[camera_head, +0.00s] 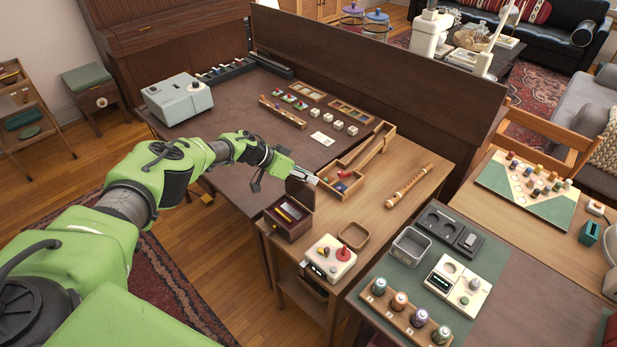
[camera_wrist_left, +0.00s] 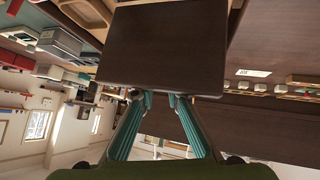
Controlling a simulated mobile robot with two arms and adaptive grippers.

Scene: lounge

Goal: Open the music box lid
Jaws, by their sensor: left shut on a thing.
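The music box (camera_head: 288,220) is a small dark red-brown wooden box at the near left corner of the light wooden table. Its lid (camera_head: 300,194) stands raised at the back, and the inside shows, with a yellow item and dark compartments. My left gripper (camera_head: 309,177) is at the lid's top edge, shut on it. In the left wrist view the lid is a large dark panel (camera_wrist_left: 165,45), with the fingertips (camera_wrist_left: 153,97) at its near edge. My right gripper is not in view.
A joystick box (camera_head: 330,258) and a small wooden tray (camera_head: 353,235) stand just right of the music box. A wooden recorder (camera_head: 409,186) and a long compartment tray (camera_head: 372,150) lie behind. A dark partition (camera_head: 380,80) rises at the back.

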